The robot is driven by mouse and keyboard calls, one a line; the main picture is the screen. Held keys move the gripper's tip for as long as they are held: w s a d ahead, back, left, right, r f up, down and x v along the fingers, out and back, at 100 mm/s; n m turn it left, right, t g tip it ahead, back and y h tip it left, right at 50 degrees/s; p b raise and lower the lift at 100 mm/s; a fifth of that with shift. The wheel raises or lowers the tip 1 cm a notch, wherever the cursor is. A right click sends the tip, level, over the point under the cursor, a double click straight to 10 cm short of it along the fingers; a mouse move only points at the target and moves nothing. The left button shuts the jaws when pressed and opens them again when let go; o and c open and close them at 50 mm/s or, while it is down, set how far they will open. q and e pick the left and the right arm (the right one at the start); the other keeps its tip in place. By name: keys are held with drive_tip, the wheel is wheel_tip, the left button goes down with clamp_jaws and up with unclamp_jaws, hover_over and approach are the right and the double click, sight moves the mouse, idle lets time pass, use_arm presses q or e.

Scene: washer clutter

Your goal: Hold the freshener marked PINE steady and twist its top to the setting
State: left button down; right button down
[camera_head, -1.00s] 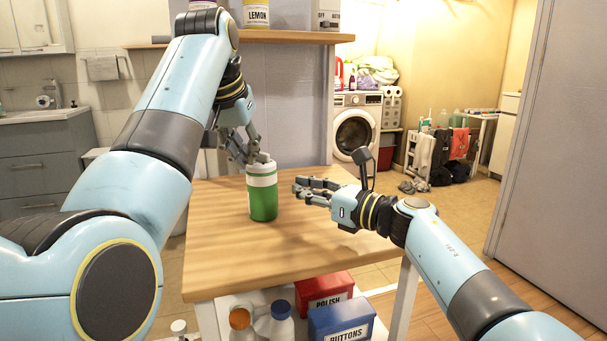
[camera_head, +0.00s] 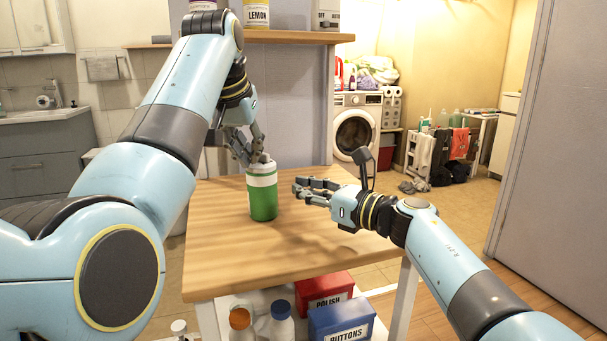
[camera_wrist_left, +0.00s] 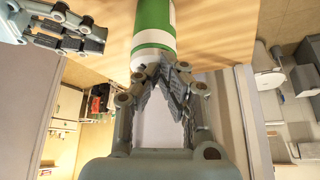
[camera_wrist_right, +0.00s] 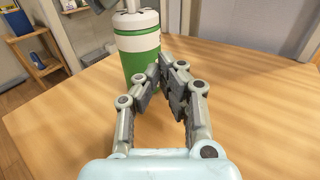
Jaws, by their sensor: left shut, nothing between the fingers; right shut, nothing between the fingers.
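A green freshener (camera_head: 263,197) with a white top and a white band stands upright on the wooden table (camera_head: 215,240). No PINE lettering is readable on the side I see. My left gripper (camera_head: 256,155) is shut and empty, its fingertips at the back left of the freshener's top; I cannot tell if they touch it. The freshener's white top end is close to those fingertips in the left wrist view (camera_wrist_left: 153,45). My right gripper (camera_head: 298,188) is shut and empty to the right of the freshener, apart from it. The freshener stands beyond its fingers in the right wrist view (camera_wrist_right: 138,50).
A shelf (camera_head: 285,37) above the table's back holds a LEMON container (camera_head: 256,14) and an OFF-marked box (camera_head: 326,14). Below the table are a red POLISH box (camera_head: 325,290), a blue BUTTONS box (camera_head: 342,320) and bottles. The tabletop around the freshener is clear.

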use_arm(q)
drive_tip(key=shift+s+d, duration=0.2)
drive_tip(key=shift+d, duration=0.6)
idle(0.4)
drive_tip(key=shift+s, duration=0.35)
wheel_tip(320, 180, up, 6)
idle(0.6)
drive_tip(key=shift+a, duration=0.1)
drive_tip(key=shift+a+f, duration=0.35)
drive_tip(key=shift+f, duration=0.65)
drive_tip(key=shift+a+f, duration=0.3)
drive_tip(key=shift+f, duration=0.7)
drive_tip(key=shift+a+f, duration=0.35)
drive_tip(key=shift+f, duration=0.65)
